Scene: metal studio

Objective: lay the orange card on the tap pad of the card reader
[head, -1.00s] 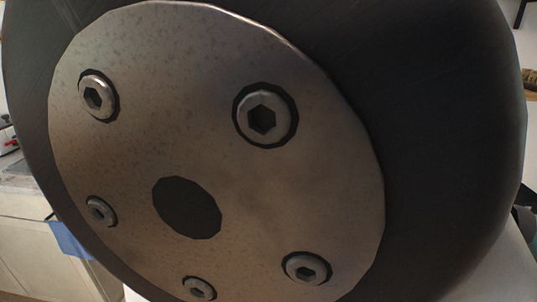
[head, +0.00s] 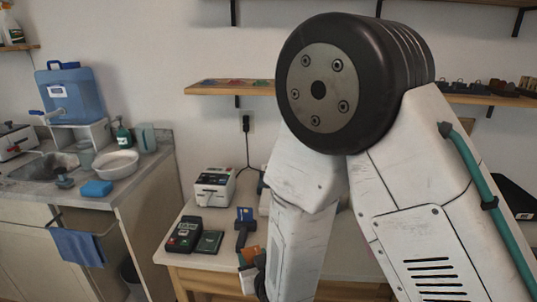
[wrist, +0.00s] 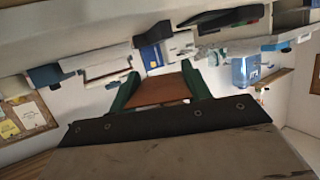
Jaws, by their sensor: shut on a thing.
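My gripper (wrist: 160,80) is shut on the orange card (wrist: 160,91), which lies between its two green fingers in the wrist view. In the head view the card (head: 250,254) shows as a small orange patch at the table's front edge, beside the dark end of my arm. A dark handheld device (head: 184,233) that looks like the card reader sits at the table's left. A flat dark pad (head: 208,241) lies just right of it; I cannot tell if it is the tap pad. The card is right of both and apart from them. My arm hides much of the gripper.
A white printer (head: 214,187) stands behind. The table (head: 205,262) is bare in front of the pad. A sink counter (head: 150,180) is at left.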

